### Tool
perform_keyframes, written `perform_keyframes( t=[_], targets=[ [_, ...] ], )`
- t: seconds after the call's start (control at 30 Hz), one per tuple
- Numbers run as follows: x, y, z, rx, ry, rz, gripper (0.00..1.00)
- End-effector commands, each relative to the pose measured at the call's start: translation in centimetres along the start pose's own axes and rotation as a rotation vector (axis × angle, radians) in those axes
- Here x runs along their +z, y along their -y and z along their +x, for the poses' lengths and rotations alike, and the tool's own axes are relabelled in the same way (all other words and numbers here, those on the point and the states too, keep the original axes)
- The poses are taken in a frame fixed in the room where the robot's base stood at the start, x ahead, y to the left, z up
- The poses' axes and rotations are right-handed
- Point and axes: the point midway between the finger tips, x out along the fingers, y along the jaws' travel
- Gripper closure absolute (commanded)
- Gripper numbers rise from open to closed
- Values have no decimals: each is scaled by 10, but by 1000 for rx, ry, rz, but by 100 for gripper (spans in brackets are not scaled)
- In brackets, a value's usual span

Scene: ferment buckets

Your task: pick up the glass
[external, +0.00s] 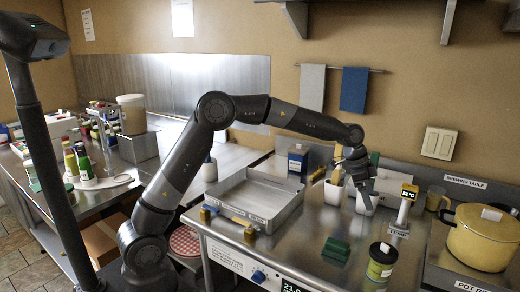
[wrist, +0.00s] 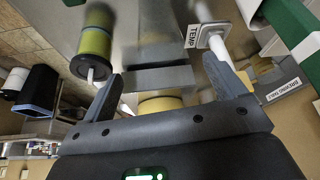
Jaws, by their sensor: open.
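A small amber, see-through mug-like glass (external: 437,198) stands at the back right of the metal counter in the external view, between the temperature display and the yellow pot. My gripper (external: 362,186) is left of it and apart from it, pointing down near the white containers at the back of the counter. In the wrist view my gripper (wrist: 168,85) has its two fingers spread, with nothing clearly held between them. A yellow round shape (wrist: 160,104) shows partly beyond the jaws; I cannot tell whether it is the pot. I cannot make out the glass surely in the wrist view.
The temperature display (external: 408,193) on its stand is between my gripper and the glass. A yellow pot (external: 482,236) stands on the right. A green-labelled jar (external: 381,262) and a green block (external: 336,250) are in front. A metal tray (external: 262,222) is on the left.

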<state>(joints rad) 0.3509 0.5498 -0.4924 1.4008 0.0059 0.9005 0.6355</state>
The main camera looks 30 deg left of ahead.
Motion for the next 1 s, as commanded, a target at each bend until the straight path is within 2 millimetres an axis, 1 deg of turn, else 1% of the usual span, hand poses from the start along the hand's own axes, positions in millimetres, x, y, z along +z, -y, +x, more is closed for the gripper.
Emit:
perform_keyframes(
  t=[0.17,0.3,0.4,0.57,0.63,0.73,0.83,0.9,1.0],
  targets=[
    [0,0,18,4,1,2,12],
    [0,0,41,4,1,1,12],
    [1,0,53,3,1,0,12],
    [3,0,64,2,0,0,12],
    [6,0,72,3,1,0,12],
    [11,0,87,4,2,0,12],
    [10,0,102,2,1,1,12],
    [10,1,107,1,1,1,12],
    [10,2,108,0,-1,0,12]
  ],
)
